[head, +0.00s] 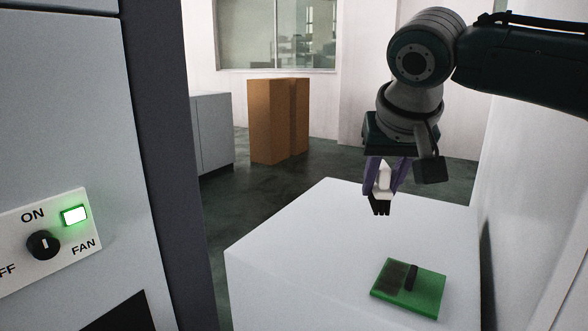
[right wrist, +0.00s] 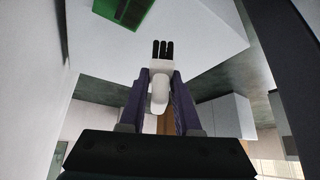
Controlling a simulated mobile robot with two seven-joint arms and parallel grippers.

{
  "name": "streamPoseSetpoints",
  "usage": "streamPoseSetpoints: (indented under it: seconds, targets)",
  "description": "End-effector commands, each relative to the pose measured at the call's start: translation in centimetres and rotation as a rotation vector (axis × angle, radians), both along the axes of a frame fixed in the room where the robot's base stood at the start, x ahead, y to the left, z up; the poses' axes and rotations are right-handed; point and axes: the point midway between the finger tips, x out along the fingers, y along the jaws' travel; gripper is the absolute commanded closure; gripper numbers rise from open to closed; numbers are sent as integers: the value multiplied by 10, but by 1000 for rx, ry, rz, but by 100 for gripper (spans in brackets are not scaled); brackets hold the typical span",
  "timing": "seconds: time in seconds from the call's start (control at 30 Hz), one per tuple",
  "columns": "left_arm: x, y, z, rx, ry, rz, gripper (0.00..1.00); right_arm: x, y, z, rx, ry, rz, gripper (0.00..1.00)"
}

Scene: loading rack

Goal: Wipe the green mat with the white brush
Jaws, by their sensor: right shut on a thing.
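My right gripper (head: 384,180) comes down from the upper right and is shut on the white brush (head: 383,178). The brush has a white handle and dark bristles that point down. It is held above the white table, behind the mat and apart from it. In the right wrist view the brush (right wrist: 160,85) sits between the two purple fingers (right wrist: 159,100), bristles outward. The green mat (head: 427,292) lies on the table near its front right, with dark patches on its top. Its edge shows at the top of the right wrist view (right wrist: 138,12). My left gripper is not in view.
The white table (head: 290,250) is bare apart from the mat. A white wall (head: 535,200) stands close on the right. A grey cabinet with a FAN knob (head: 44,244) is at left. Brown boxes (head: 275,120) and a grey cabinet (head: 212,132) stand farther back.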

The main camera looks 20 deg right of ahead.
Motion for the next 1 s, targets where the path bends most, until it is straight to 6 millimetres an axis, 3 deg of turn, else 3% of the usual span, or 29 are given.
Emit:
streamPoseSetpoints:
  seconds: [0.03,0.1,0.3,0.67,1.0]
  targets:
    - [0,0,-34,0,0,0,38,4,-9,-40,-1,2,-18,100]
    - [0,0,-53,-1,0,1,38,8,-21,-65,0,2,-38,100]
    - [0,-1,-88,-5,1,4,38,15,-45,-114,0,0,-72,100]
    - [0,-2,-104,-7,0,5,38,17,-54,-135,1,0,-84,100]
    - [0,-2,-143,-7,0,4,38,17,-54,-170,0,-1,-83,100]
